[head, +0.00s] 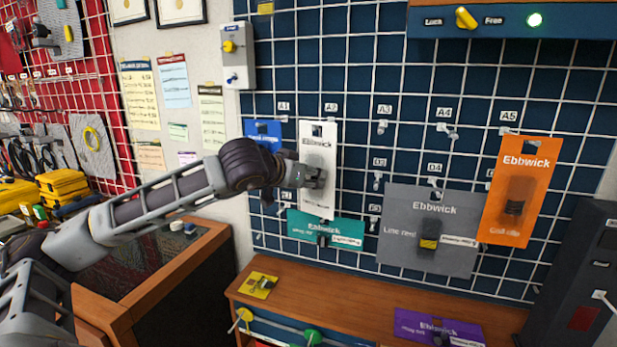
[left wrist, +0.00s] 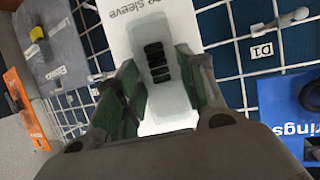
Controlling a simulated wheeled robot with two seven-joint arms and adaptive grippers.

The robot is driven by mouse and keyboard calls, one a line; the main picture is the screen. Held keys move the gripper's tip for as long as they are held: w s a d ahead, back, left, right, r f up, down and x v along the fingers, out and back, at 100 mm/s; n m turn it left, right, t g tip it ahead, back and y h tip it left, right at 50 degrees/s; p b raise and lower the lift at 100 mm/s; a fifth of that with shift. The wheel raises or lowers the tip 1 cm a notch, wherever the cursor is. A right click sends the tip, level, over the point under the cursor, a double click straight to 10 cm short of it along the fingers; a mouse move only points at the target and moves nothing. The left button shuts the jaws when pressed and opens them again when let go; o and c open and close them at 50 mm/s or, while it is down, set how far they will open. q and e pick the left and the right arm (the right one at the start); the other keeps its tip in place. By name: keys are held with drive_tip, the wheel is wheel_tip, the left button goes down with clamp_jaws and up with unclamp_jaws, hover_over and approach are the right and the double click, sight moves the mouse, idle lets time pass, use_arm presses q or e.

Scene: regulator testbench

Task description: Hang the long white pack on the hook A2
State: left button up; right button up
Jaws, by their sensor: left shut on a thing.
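The long white pack (head: 318,157) stands upright in front of the blue grid wall, just below the A2 label (head: 330,107). Its dark hang hole shows near its top edge. Hook A2 is not clearly visible, and I cannot tell whether it passes through the hole. My left gripper (head: 318,177) is shut on the pack's middle from the left. In the left wrist view its fingers (left wrist: 160,100) sit on both sides of the pack's clear blister with a black insert, and the white card (left wrist: 145,30) extends beyond. My right gripper is not in view.
A blue pack (head: 262,130) hangs at A1, close left. A teal pack (head: 300,224) is just below the white one. A grey pack (head: 395,225) and an orange pack (head: 522,160) hang to the right. Hooks A3 (head: 382,127) and A4 (head: 450,131) are bare. A purple pack (head: 410,325) lies on the wooden ledge.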

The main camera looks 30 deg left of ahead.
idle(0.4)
use_arm(q)
drive_tip(key=o, duration=1.1)
drive_tip(key=shift+v, duration=0.8)
drive_tip(key=shift+v, duration=0.75)
drive_tip(key=shift+s+d+r, duration=0.1)
drive_tip(key=shift+s+r, duration=0.2)
drive_tip(key=shift+s, duration=0.2)
drive_tip(key=shift+v, duration=3.9)
